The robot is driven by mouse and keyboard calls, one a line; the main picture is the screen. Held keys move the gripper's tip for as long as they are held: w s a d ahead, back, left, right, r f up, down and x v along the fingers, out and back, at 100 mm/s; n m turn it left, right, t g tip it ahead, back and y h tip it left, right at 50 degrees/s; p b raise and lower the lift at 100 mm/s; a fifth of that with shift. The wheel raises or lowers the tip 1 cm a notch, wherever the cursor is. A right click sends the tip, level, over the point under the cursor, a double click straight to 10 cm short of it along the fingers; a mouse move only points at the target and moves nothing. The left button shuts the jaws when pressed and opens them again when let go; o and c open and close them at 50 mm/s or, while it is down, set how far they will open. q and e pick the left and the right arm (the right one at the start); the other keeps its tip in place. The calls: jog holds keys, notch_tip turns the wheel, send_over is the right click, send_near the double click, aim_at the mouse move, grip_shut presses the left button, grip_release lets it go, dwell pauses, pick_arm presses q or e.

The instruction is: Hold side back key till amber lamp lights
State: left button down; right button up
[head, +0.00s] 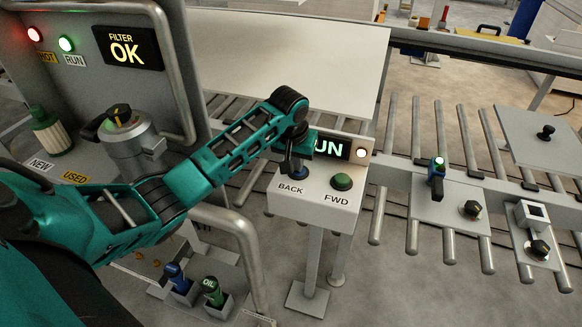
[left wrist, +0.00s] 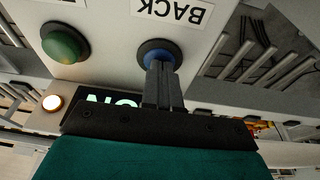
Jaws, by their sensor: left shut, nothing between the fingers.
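My left gripper (head: 296,168) points down over the BACK key, shut and empty. In the left wrist view its fingertips (left wrist: 160,68) meet the blue key (left wrist: 157,52) and partly cover it. I cannot tell how far the key is pressed. My right gripper is out of view.
At left, a panel (head: 80,90) shows "FILTER OK" with red and green lamps lit. Roller conveyors (head: 400,180) run behind and right of the box. Plates with black knobs (head: 473,209) sit at right. Blue and green handled items (head: 213,291) stand below.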

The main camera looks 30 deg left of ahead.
pick_arm(q)
jog(key=shift+s+d+f, duration=0.1)
jog(key=shift+s+f, duration=0.2)
jog(key=shift+f, duration=0.3)
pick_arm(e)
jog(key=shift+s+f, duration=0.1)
pick_arm(q)
jog(key=shift+d, duration=0.1)
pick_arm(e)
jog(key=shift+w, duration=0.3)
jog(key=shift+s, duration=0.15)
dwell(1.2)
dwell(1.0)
pick_arm(q)
jog(key=r, duration=0.1)
jog(key=r+p, duration=0.1)
jog(key=w+r, duration=0.1)
jog(key=shift+a+r, duration=0.25)
jog(key=shift+r, duration=0.1)
jog(key=v, duration=0.5)
notch_tip(320, 180, up, 6)
send_over(296, 174)
jog(key=s, duration=0.1)
jog(key=shift+s+r, duration=0.1)
jog(key=shift+s, duration=0.05)
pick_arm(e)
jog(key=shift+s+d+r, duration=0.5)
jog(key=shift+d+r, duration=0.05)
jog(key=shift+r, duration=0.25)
